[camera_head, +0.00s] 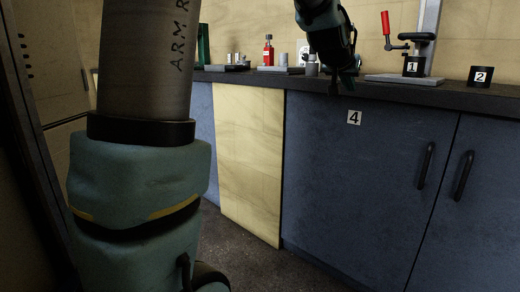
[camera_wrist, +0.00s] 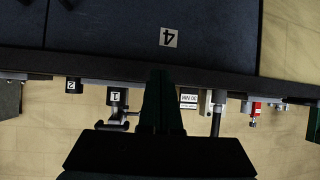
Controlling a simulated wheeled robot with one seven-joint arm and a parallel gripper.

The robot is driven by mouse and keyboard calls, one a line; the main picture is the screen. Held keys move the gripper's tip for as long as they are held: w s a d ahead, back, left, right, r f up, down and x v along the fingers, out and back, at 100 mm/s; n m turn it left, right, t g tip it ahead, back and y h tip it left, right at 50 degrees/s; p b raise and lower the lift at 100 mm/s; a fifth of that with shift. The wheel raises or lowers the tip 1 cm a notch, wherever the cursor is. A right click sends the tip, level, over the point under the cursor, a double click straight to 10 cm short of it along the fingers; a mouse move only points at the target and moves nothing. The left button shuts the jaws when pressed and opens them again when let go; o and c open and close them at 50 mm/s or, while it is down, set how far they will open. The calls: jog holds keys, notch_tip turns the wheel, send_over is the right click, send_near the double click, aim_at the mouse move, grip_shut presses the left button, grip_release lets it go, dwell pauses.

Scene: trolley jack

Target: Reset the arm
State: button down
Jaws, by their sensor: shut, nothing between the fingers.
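My gripper (camera_head: 347,82) hangs at the front edge of the dark countertop in the head view, at the end of my teal arm. In the wrist view my gripper (camera_wrist: 161,73) shows as a dark narrow pair of fingers, shut together with nothing between them. The wrist view is upside down, with the fingers in front of the counter edge (camera_wrist: 225,77). A large teal and grey part of my own arm, lettered "ARM", fills the left of the head view.
The blue cabinet (camera_head: 365,200) bears label 4 (camera_head: 354,118). On the counter stand a red-handled clamp stand (camera_head: 386,30), black blocks labelled 1 (camera_head: 413,67) and 2 (camera_head: 480,76), and a red bottle (camera_head: 268,54). A pale panel (camera_head: 248,155) and bare floor (camera_head: 240,250) lie left of the cabinet.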

jog(key=s+a+f+n+g+y, duration=0.1)
jog(key=s+a+f+g+y, duration=0.15)
jog(key=a+f, duration=0.55)
jog(key=s+a+f+n+g+y, duration=0.1)
jog(key=s+a+f+n+y, duration=0.15)
jog(key=a+f, duration=0.55)
jog(key=s+a+f+n+g+y, duration=0.1)
jog(key=s+a+f+g, duration=0.1)
jog(key=s+a+f, duration=0.45)
jog(key=s+a+f+n+g+y, duration=0.1)
jog(key=s+a+f+g, duration=0.25)
jog(key=s+a, duration=0.55)
notch_tip(320, 180, up, 24)
jog(key=t+p, duration=0.1)
jog(key=p, duration=2.3)
jog(key=shift+d+p, duration=0.3)
jog(key=shift+p, duration=0.1)
